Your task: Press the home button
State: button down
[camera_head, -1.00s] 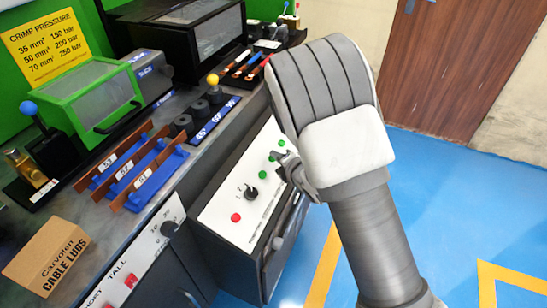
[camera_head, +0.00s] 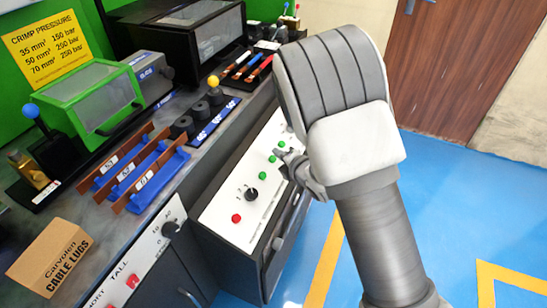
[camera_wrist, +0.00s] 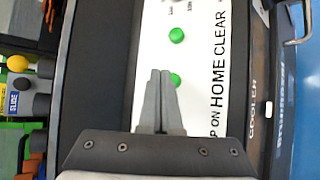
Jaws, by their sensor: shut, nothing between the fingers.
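The home button (camera_wrist: 175,80) is a green round button beside the word HOME on the white control panel (camera_wrist: 205,100). My gripper (camera_wrist: 160,73) is shut and empty, with its fingertips just left of the home button in the wrist view, partly over its edge. I cannot tell whether they touch it or hover above the panel. A second green button (camera_wrist: 176,35), beside CLEAR, is farther up. In the head view my gripper (camera_head: 281,154) is by the row of green buttons (camera_head: 262,175) on the sloping cabinet front.
The panel also carries a black knob (camera_head: 251,194) and a red button (camera_head: 236,218). A handle (camera_head: 278,243) sits on the cabinet side. Bending tools (camera_head: 210,110) and copper bars stand on the bench. The blue floor at right is clear.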

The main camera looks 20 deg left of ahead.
jog(key=r, duration=0.1)
jog(key=d+r+p, duration=0.1)
jog(key=r, duration=0.1)
jog(key=d+r+p, duration=0.1)
jog(key=shift+d+r, duration=0.1)
jog(key=shift+r, duration=0.15)
dwell(0.4)
jog(key=s+d+r+m+h, duration=0.1)
jog(key=d+r+m+h, duration=0.2)
jog(key=d+r+m, duration=0.6)
jog(key=d+r+m+h, duration=0.4)
jog(key=d+r+m, duration=0.25)
jog(key=d, duration=0.45)
jog(key=s+d+r+m+g+h, duration=0.1)
jog(key=s+d+r+m, duration=0.15)
jog(key=s+m, duration=0.4)
jog(key=s+d+r+m+g, duration=0.1)
jog(key=s+d+m, duration=0.3)
jog(key=s, duration=0.6)
jog(key=s+d+r+m+g+h, duration=0.15)
jog(key=s+d+m, duration=0.3)
jog(key=s, duration=0.45)
notch_tip(320, 180, up, 22)
jog(key=p, duration=2.2)
jog(key=shift+w+a+r+m, duration=0.15)
jog(key=shift+w+a+m, duration=0.2)
jog(key=shift+w+a, duration=0.05)
